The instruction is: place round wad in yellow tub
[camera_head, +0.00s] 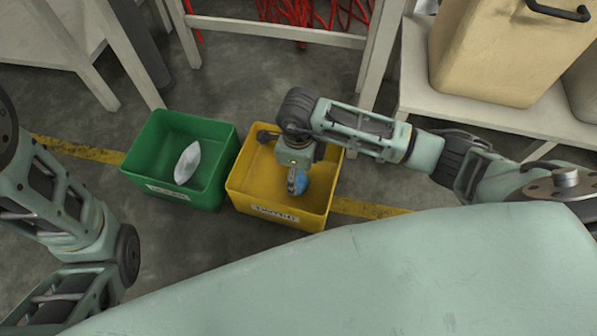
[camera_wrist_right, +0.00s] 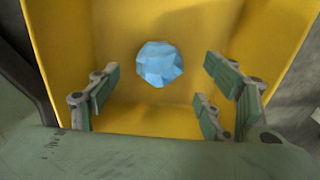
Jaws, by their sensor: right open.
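The round wad (camera_head: 301,183) is a crumpled light-blue ball. It is inside the yellow tub (camera_head: 262,207), partly hidden behind my right gripper (camera_head: 293,187) in the head view. In the right wrist view the wad (camera_wrist_right: 160,64) shows against the yellow tub (camera_wrist_right: 215,30), beyond the spread fingers of my right gripper (camera_wrist_right: 160,100). These fingers are open and apart from the wad. I cannot tell whether the wad touches the tub's floor. My left arm is at the left of the head view, but its gripper is not visible.
A green tub (camera_head: 193,128) stands just left of the yellow one, with a pale elongated wad (camera_head: 187,162) in it. A bench (camera_head: 480,112) with a tan container (camera_head: 505,50) stands at the right. Red cables (camera_head: 310,14) lie at the back.

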